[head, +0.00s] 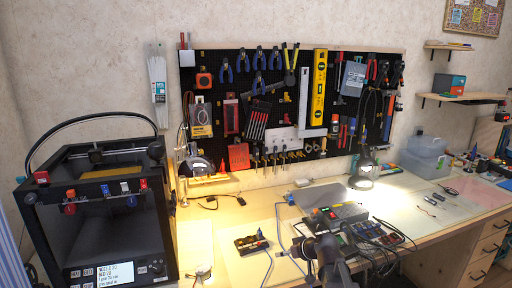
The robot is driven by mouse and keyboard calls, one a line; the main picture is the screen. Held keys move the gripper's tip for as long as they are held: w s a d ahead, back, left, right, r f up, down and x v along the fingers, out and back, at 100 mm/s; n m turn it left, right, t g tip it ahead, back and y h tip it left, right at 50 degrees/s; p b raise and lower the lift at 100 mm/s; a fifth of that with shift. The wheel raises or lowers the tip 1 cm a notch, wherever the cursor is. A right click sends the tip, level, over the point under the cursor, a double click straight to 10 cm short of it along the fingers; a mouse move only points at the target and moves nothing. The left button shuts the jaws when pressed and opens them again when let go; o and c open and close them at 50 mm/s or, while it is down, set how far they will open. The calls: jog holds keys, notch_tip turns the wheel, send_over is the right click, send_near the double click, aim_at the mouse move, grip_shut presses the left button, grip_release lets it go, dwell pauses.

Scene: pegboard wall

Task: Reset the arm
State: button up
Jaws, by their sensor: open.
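My gripper (318,250) shows as a dark shape at the bottom middle of the head view, in front of the workbench. It is open, and I see nothing held in it. The lower part of my arm is cut off by the bottom edge. Just behind it on the workbench (228,222) is a grey box-shaped device (336,216) with coloured parts on its front. I cannot tell the exact gap between my gripper and the bench items.
A black 3D printer (95,220) stands at the left. A pegboard (222,58) full of tools hangs behind the bench. Several handheld devices with cables (372,238) lie right of my gripper. A lit lamp (364,168) and clear bin (426,157) stand at the right.

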jog(key=s+d+f+m+g+h, duration=0.3)
jog(key=s+g+h, duration=0.1)
jog(key=s, duration=0.5)
jog(key=s+d+f+m+g+h, duration=0.2)
jog(key=s+d+f+g+h, duration=0.15)
jog(key=s, duration=0.55)
notch_tip(320, 180, up, 13)
jog(key=p, duration=1.3)
jog(key=shift+w+d+r+p, duration=0.2)
jog(key=shift+p, duration=0.15)
jog(key=shift+t, duration=0.25)
